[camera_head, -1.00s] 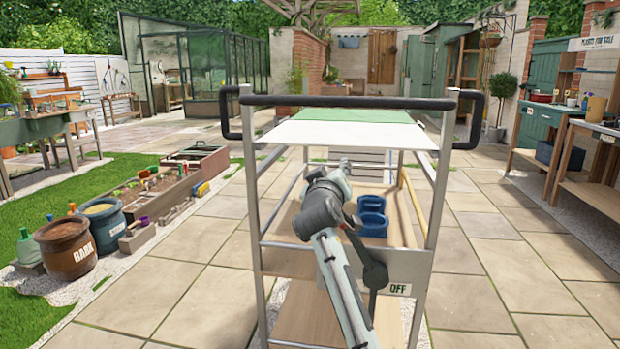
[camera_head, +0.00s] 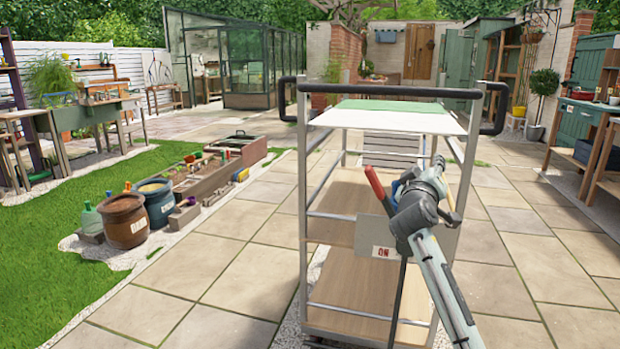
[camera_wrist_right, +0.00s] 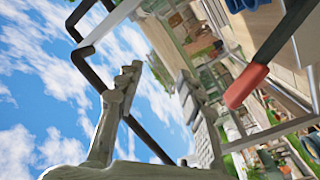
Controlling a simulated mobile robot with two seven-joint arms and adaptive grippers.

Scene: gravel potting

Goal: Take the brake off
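The brake lever (camera_head: 375,182) has a red grip and leans up and to the left at the cart's (camera_head: 335,232) near end. Its red grip also shows at the right of the right wrist view (camera_wrist_right: 246,86). A plate on the cart carries an ON label (camera_head: 384,252); my right arm covers the plate's right part. My right gripper (camera_head: 428,174) is right of the lever, apart from the red grip. In the wrist view its fingers stand apart with nothing between them, so it looks open. My left gripper is not in view.
Brown (camera_head: 124,222) and blue (camera_head: 159,204) tubs stand at left. Paving around the cart is mostly open.

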